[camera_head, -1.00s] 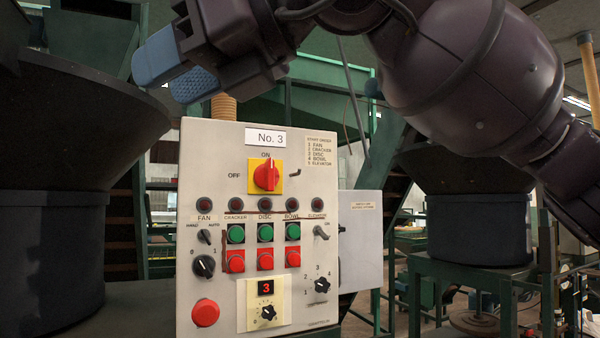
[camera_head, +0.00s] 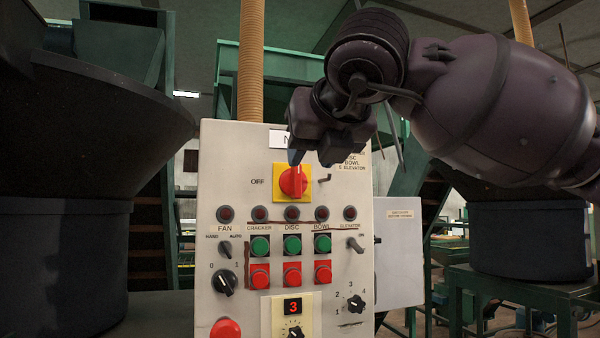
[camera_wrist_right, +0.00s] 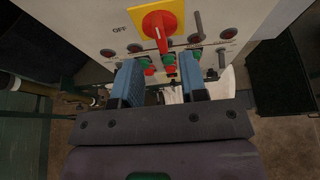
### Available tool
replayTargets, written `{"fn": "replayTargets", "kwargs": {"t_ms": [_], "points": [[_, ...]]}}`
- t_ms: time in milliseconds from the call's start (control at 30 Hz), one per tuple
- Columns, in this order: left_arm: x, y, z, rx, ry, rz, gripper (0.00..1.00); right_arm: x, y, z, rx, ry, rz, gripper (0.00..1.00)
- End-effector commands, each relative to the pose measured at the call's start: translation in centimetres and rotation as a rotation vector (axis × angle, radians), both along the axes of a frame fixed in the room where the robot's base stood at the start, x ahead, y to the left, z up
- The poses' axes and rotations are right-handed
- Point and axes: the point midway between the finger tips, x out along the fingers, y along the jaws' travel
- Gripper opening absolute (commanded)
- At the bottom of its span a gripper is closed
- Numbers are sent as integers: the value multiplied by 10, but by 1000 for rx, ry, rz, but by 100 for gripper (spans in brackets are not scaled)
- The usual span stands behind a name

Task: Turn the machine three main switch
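The main switch (camera_head: 293,181) is a red rotary knob on a yellow plate, high on the grey machine three panel (camera_head: 210,255). OFF is printed to its left; the ON label is hidden behind my gripper. The knob's handle points up. My right gripper (camera_head: 325,150) is in front of the panel's top, just above and right of the knob, and covers most of the number plate. In the right wrist view, its two blue fingers (camera_wrist_right: 160,85) are apart with nothing between them, and the knob (camera_wrist_right: 160,27) is beyond their tips. My left gripper is out of view.
Below the knob are a row of red lamps, green buttons (camera_head: 260,245), red buttons, selector knobs and a red stop button (camera_head: 226,329). A small lever (camera_head: 324,180) is right of the knob. Dark hoppers (camera_head: 70,200) stand on both sides.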

Motion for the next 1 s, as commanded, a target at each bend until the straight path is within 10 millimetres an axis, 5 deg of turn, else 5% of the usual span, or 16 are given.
{"fn": "replayTargets", "kwargs": {"t_ms": [300, 767, 1000], "points": [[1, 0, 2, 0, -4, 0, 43, 41, 14, -18, 1, 2, 1, 39], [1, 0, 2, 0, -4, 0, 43, 52, 17, -23, 0, 0, 2, 39], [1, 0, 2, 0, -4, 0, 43, 51, 17, -22, 0, 0, 2, 7]]}}
